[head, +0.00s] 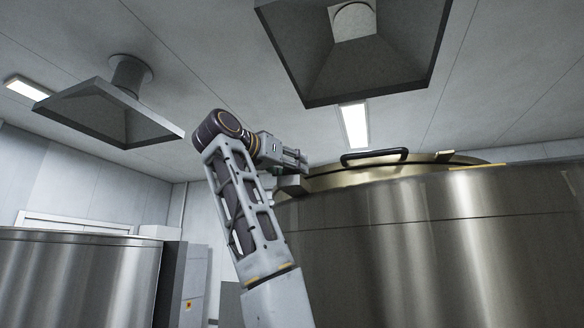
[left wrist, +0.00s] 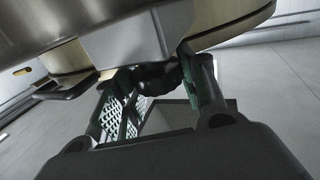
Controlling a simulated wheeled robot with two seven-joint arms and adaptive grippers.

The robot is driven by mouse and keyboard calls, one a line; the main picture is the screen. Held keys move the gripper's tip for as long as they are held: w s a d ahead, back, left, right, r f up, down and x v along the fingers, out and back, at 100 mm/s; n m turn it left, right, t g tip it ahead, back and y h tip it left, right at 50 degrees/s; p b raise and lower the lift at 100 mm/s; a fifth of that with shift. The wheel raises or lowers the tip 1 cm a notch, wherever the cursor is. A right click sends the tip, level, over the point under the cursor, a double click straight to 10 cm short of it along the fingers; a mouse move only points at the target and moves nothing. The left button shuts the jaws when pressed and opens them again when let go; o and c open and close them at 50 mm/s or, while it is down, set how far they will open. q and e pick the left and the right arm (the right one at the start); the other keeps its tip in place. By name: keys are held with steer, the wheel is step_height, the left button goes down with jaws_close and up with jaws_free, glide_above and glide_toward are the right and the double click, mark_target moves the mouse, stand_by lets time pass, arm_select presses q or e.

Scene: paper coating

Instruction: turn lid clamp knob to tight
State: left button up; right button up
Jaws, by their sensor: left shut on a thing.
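The large steel vessel (head: 430,240) fills the right of the head view, with a brass-coloured lid (head: 340,178) on top. My left gripper (head: 300,160) is at the left edge of the lid, just above a grey clamp block (head: 292,186). In the left wrist view, my left gripper (left wrist: 160,95) has its green-padded fingers on either side of a dark lid clamp knob (left wrist: 158,78) and is shut on it. The knob sits against the grey block (left wrist: 128,42). The fingers hide part of it, and its turn setting cannot be read. My right gripper is not in view.
A black lid handle (head: 374,155) stands up to the right of the gripper. Two dark hoods hang from the ceiling, one at the left (head: 105,112) and one above the vessel (head: 350,60). Another steel vessel (head: 75,280) stands at the lower left.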

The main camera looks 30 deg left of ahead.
arm_select(q)
steer(key=m+g+h, duration=0.1)
steer(key=m+h, duration=0.2)
steer(key=h, duration=0.1)
steer(key=shift+a+h, duration=0.1)
steer(key=shift+h, duration=0.2)
steer(key=m+g+h, duration=0.1)
steer(key=m+h, duration=0.1)
steer(key=h, duration=0.1)
steer(key=shift+g+p, duration=0.35)
steer(key=shift+g, duration=0.05)
steer(key=shift+m+g+h+p, duration=0.55)
steer(key=shift+m+g+h, duration=0.9)
steer(key=shift+h, duration=0.25)
steer(key=shift+m, duration=0.25)
steer(key=shift+g+h, duration=0.35)
steer(key=shift+h, duration=0.05)
steer(key=o, duration=1)
steer(key=shift+w, duration=0.1)
steer(key=shift+o, duration=0.2)
steer(key=shift+a, duration=0.1)
